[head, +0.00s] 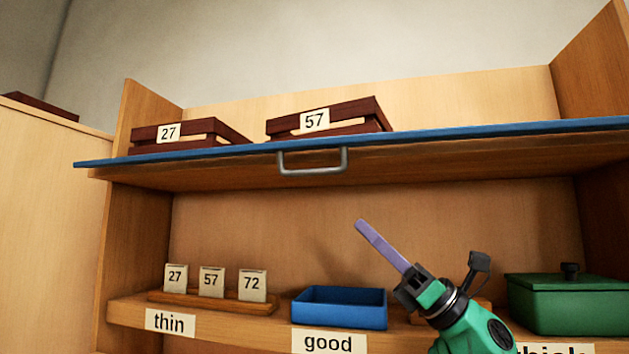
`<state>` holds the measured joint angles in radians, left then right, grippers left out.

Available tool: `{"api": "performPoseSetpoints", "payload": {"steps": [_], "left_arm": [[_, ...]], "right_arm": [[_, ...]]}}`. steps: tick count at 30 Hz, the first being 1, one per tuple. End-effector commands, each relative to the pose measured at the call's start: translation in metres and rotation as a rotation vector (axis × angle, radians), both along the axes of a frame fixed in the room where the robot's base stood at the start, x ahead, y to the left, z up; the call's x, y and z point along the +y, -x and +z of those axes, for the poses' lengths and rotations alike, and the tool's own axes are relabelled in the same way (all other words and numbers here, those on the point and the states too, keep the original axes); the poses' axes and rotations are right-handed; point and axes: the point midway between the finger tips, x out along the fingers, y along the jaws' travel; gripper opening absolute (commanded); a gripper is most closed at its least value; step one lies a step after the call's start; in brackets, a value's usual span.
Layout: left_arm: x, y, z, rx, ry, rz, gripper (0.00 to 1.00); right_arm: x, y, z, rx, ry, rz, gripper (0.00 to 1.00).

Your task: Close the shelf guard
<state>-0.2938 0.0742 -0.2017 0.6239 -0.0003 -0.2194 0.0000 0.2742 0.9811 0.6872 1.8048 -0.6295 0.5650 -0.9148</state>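The shelf guard (220,151) appears as a long blue strip along the front of the upper shelf. It looks close to level and is seen nearly edge-on from below. A grey metal handle (312,162) hangs at its front. My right gripper (412,280) is in front of the lower shelf, below and right of the handle and apart from it. It appears shut on a purple stick (382,245), which points up and left toward the handle without reaching it. My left gripper is not in view.
Dark slatted crates labelled 27 (185,133) and 57 (330,118) stand above the blue strip. The lower shelf holds numbered cards (212,282), a blue tray (340,308) and a green lidded box (570,300). Open space lies between the shelves.

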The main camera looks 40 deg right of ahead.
Motion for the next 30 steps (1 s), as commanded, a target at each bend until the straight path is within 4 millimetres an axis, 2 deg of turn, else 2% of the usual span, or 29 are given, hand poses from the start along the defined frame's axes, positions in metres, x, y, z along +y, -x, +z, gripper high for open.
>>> {"api": "performPoseSetpoints", "payload": {"steps": [8,12,15,19,27,29,30], "left_arm": [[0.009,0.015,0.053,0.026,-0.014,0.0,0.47],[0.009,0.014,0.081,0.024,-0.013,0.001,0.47],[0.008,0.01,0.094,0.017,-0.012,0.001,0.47],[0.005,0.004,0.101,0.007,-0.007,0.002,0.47],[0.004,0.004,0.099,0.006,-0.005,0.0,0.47],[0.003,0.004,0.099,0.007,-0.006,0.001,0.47],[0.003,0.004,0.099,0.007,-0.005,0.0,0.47]], "right_arm": [[0.024,-0.038,0.058,0.0,-0.004,0.003,0.3],[0.038,-0.06,0.084,0.001,-0.006,0.004,0.3],[0.046,-0.072,0.096,0.001,-0.007,0.003,0.3],[0.051,-0.082,0.1,0.002,-0.007,0.003,0.3],[0.053,-0.084,0.098,0.004,-0.005,0.002,0.3],[0.053,-0.084,0.098,0.004,-0.005,0.002,0.07],[0.053,-0.084,0.098,0.003,-0.006,0.001,0.0]]}}
